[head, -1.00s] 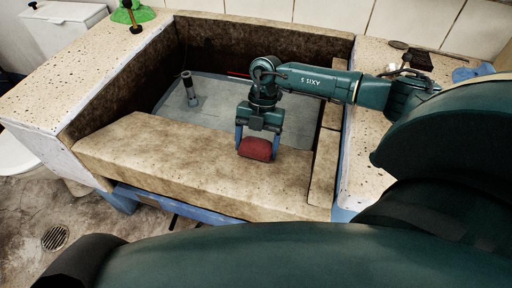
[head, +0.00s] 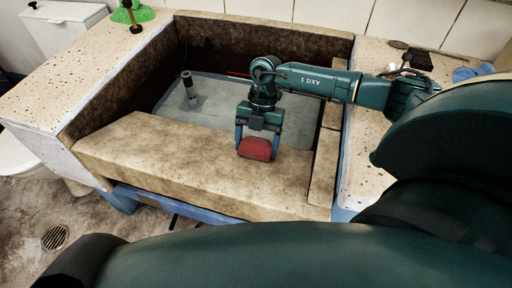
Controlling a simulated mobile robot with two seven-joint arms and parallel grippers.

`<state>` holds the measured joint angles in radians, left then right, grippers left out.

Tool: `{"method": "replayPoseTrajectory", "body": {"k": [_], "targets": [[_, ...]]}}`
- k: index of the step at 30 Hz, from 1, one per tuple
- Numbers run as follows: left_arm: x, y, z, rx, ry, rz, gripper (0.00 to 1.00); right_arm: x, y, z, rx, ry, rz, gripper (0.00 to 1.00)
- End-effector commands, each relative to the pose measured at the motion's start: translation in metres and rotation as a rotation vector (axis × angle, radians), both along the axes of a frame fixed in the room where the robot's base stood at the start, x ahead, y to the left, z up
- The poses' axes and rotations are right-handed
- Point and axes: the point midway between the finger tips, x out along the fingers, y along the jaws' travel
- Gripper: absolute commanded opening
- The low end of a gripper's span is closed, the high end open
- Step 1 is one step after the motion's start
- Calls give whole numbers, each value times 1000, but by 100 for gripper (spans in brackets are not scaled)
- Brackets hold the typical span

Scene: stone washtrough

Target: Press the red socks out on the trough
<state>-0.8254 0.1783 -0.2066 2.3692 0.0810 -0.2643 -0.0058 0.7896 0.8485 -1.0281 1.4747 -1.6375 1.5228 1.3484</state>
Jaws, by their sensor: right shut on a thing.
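The red socks (head: 256,149) show as a rounded red bundle at the front ledge of the stone trough (head: 190,165). My right gripper (head: 257,150) points down over the ledge and is shut on the red socks, with one finger on each side of them. The socks sit at the ledge's inner edge; I cannot tell how firmly they touch the stone. My left gripper is not in view.
The basin holds greyish water (head: 215,105) with a dark upright pipe (head: 189,88) standing in it. A blue cloth (head: 470,72) lies on the right counter. A green thing (head: 132,12) stands at the back left. The front ledge left of the socks is clear.

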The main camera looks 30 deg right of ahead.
Motion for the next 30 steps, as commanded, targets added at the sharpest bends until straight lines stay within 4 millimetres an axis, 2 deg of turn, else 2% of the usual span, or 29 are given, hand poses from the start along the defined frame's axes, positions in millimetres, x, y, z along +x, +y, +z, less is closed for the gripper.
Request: {"method": "replayPoseTrajectory", "body": {"k": [1, 14, 30], "targets": [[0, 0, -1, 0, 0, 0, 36, -5, 4, -6, 4, 12, 7, 49], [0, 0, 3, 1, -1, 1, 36, -4, 3, -1, 4, 12, 7, 49], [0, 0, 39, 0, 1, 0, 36, 13, -16, 51, 1, 5, 1, 49]]}}
